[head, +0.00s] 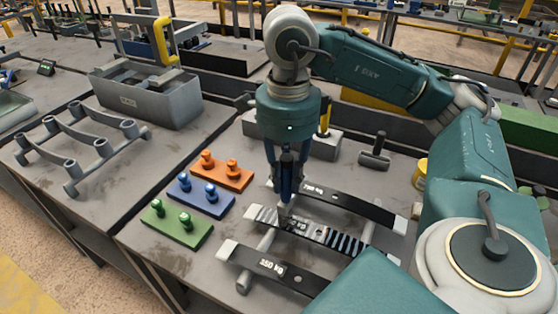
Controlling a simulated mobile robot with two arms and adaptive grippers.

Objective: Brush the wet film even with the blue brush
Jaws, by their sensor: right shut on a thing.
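My right gripper (287,170) points down over the middle of three dark bars and is shut on the blue brush (285,190). Little of the brush shows between the fingers; its lower end is at or just above the middle bar (312,232), and I cannot tell if it touches. The middle bar has pale and dark stripes of film along it, uneven toward the right. The far bar (345,204) and the near bar (268,267), marked 350 kg, look plain dark with pale ends. My left gripper is not in view.
Orange (236,179), blue (215,205) and green (195,233) blocks with pegs stand left of the bars. A dark-handled tool (374,153) lies behind them. A grey rack (88,160) and a grey box (140,101) are on the left table. A yellow can (420,172) is at right.

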